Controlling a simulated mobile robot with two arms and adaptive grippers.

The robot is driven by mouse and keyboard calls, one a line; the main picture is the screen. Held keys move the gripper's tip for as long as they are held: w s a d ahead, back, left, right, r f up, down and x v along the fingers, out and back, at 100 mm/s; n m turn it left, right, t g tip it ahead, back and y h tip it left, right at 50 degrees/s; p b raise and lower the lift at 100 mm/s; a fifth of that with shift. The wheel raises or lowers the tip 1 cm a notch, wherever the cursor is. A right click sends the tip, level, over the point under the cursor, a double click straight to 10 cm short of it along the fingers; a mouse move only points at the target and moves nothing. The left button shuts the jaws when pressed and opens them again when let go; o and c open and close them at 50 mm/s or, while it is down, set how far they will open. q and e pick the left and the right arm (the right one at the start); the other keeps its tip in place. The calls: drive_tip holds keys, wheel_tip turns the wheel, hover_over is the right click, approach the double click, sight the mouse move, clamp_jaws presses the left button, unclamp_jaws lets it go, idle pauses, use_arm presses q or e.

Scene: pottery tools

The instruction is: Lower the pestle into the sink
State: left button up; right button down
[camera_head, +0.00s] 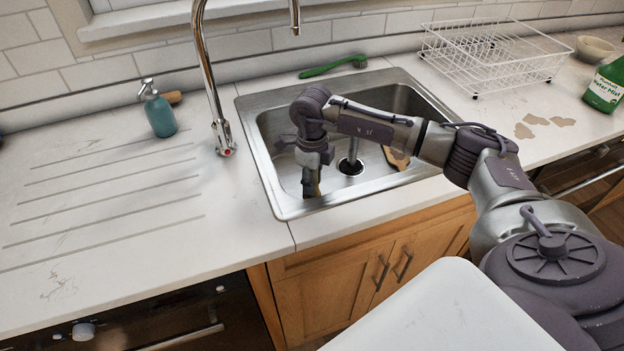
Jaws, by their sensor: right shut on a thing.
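The steel sink (283,207) is set into the counter in the middle of the view. My right gripper (311,170) points down inside the left part of the basin and is shut on the pestle. A narrow brownish end of the pestle (311,187) shows below the fingers, close to the basin's front wall. Most of the pestle is hidden by the gripper, and I cannot tell whether it touches the basin floor. My left gripper is not in view.
A wooden-looking item (397,159) lies in the basin's right part, partly behind my arm. A grey upright piece (353,149) stands by the drain (350,167). The tap (214,85), soap bottle (159,112), green brush (333,66) and dish rack (490,60) surround the sink.

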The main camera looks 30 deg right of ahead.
drive_tip(key=shift+f+b, duration=1.75)
drive_tip(key=shift+f, duration=0.6)
idle(0.7)
drive_tip(key=c, duration=0.7)
unclamp_jaws()
drive_tip(key=shift+r, duration=0.1)
wheel_tip(320, 180, up, 12)
drive_tip(key=shift+f, duration=0.1)
